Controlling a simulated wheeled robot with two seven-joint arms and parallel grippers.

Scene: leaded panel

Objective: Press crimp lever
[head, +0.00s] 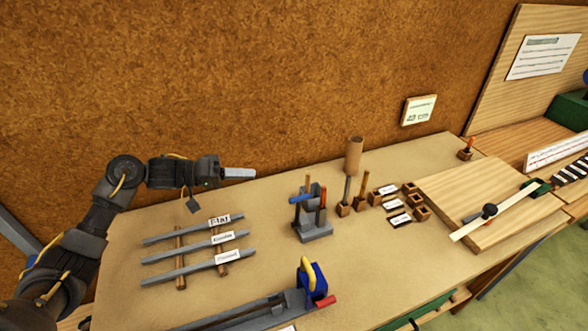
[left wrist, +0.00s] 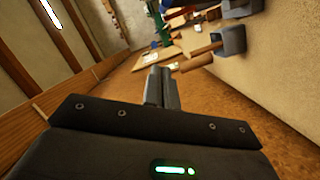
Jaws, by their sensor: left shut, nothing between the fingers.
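My left gripper (head: 240,173) is shut and empty, held above the back left of the bench near the cork wall. Its closed fingers show in the left wrist view (left wrist: 161,85). A grey bench tool (head: 315,226) with blue, orange and red handles stands upright to its right, apart from it. A second device at the front has a blue block (head: 314,283), a yellow handle (head: 307,266) and a red grip (head: 325,301) beside a long grey rail (head: 245,315). I cannot tell which handle is the crimp lever. My right gripper is not in view.
Grey labelled strips (head: 165,238) lie across wooden rails below my left arm. Tools in small wooden blocks (head: 343,209), and a brown tube (head: 354,155), stand right of the bench tool. A wooden board (head: 460,190) with a pale bar lies farther right.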

